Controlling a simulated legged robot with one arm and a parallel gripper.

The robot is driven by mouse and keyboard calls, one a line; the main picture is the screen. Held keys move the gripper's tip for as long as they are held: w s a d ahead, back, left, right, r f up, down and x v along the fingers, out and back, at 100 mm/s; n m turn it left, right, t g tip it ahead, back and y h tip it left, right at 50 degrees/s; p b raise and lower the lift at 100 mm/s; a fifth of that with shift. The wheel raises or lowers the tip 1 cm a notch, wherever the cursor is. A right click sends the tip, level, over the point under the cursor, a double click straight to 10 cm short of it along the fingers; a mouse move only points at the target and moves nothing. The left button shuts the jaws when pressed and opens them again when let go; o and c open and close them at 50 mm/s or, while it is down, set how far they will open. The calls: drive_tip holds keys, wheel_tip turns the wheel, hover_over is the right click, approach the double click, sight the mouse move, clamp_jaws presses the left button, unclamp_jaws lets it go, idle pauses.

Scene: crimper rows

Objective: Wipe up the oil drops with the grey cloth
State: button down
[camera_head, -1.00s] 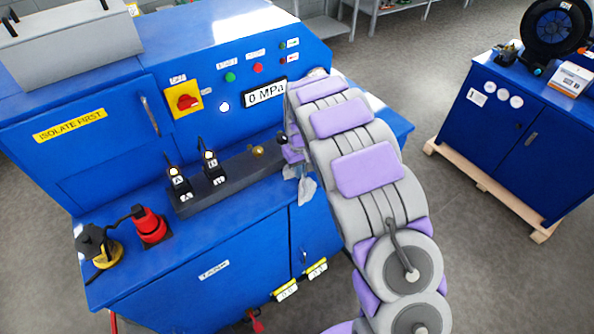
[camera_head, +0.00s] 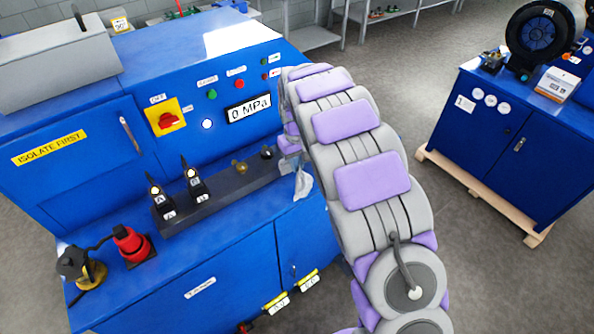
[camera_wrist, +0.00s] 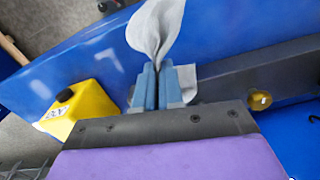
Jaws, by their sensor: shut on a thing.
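My gripper (camera_wrist: 158,85) is shut on the grey cloth (camera_wrist: 157,28) in the wrist view. The cloth is pinched between the blue-grey fingers; its upper part fans out beyond the tips and a smaller flap shows to the right of them. In the head view the cloth (camera_head: 303,184) hangs at the right end of the dark block, mostly hidden behind my arm. The blue bench top (camera_wrist: 215,40) lies behind the cloth in the wrist view. I cannot make out any oil drops in either view.
The dark block (camera_head: 222,199) carries two black fittings and brass ones. A red-and-black part (camera_head: 131,243) and a yellow-based one (camera_head: 88,274) stand on the bench's left. A yellow container (camera_wrist: 82,110) is left of my gripper in the wrist view. A second blue cabinet (camera_head: 500,135) stands right.

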drive_tip(key=shift+d+r+p, duration=0.1)
drive_tip(key=shift+r+p, duration=0.25)
drive_tip(key=shift+r, duration=1.45)
drive_tip(key=shift+f, duration=0.1)
